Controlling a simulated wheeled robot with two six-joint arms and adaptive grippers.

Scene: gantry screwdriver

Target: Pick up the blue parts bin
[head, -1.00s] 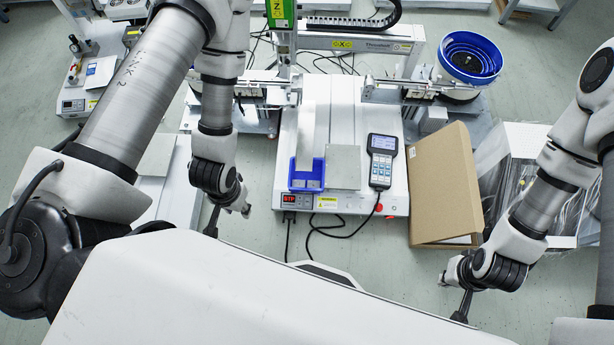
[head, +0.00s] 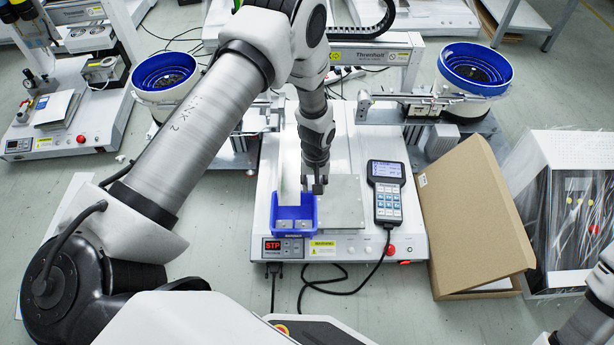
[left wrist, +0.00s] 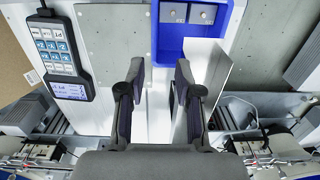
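The blue parts bin (head: 293,229) sits near the front edge of the white machine base, left of a grey metal plate (head: 343,203). Small grey square pieces lie inside it. My left gripper (head: 318,186) points down at the bin's back right corner. In the left wrist view the bin (left wrist: 168,47) shows at the top, beyond the fingertips. The left gripper (left wrist: 160,70) is open there, its two fingers apart with nothing between them. I cannot tell its exact height over the base. My right gripper is out of view; only a bit of that arm shows at bottom right.
A handheld controller (head: 386,192) lies right of the plate, its cable looping in front. A cardboard box (head: 465,215) leans at the right. Blue-rimmed feeder bowls (head: 475,65) stand at the back. A white upright strip (left wrist: 203,85) stands close to the fingers.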

